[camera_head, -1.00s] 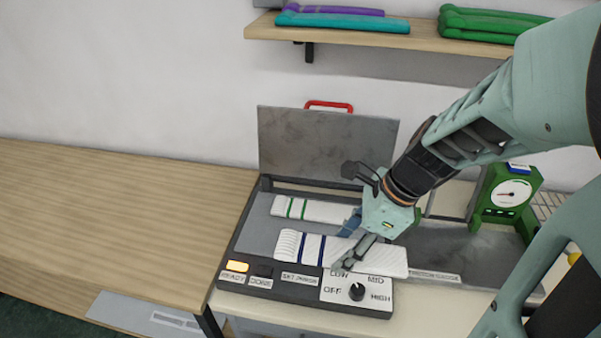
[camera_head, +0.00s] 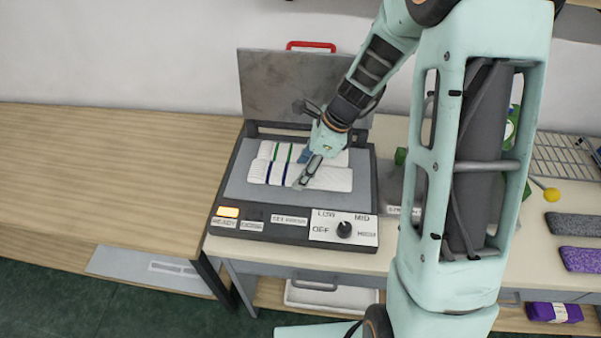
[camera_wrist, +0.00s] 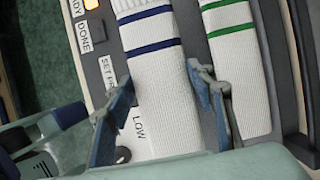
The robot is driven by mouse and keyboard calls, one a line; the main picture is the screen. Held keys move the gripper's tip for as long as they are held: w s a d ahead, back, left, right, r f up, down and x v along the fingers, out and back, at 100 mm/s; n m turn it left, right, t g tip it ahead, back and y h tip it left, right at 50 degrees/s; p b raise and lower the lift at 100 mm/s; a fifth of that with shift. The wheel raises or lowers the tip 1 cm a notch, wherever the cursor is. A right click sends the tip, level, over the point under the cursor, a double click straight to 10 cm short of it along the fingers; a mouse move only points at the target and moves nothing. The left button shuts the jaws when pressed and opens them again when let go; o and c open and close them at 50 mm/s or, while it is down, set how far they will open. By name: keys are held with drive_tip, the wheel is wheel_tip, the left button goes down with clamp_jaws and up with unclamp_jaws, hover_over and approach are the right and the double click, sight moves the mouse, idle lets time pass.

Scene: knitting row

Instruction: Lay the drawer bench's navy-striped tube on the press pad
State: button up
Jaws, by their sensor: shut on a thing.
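The navy-striped tube (camera_head: 268,173), white and knitted with two navy bands, is at the press pad (camera_head: 300,203), close in front of a green-striped white tube (camera_head: 282,150). My gripper (camera_head: 304,172) is shut across the navy-striped tube's middle from above. In the wrist view its fingers (camera_wrist: 165,88) stand on both sides of the navy-striped tube (camera_wrist: 160,75), and the green-striped tube (camera_wrist: 235,70) lies alongside to the right. The tube looks flat and level with the pad; whether it fully rests there I cannot tell.
The press's grey lid (camera_head: 285,85) with a red handle stands open behind the pad. A control panel with a dial (camera_head: 344,229) and a lit ready lamp (camera_head: 228,212) runs along the front. A bare wooden table (camera_head: 100,180) lies left.

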drive_tip(key=shift+w+a+f, duration=0.2)
drive_tip(key=shift+w+f, duration=0.25)
drive_tip(key=shift+f, duration=0.1)
drive_tip(key=shift+w+f, duration=0.15)
drive_tip(key=shift+f, duration=1.5)
drive_tip(key=shift+f, duration=0.15)
drive_tip(key=o, duration=0.9)
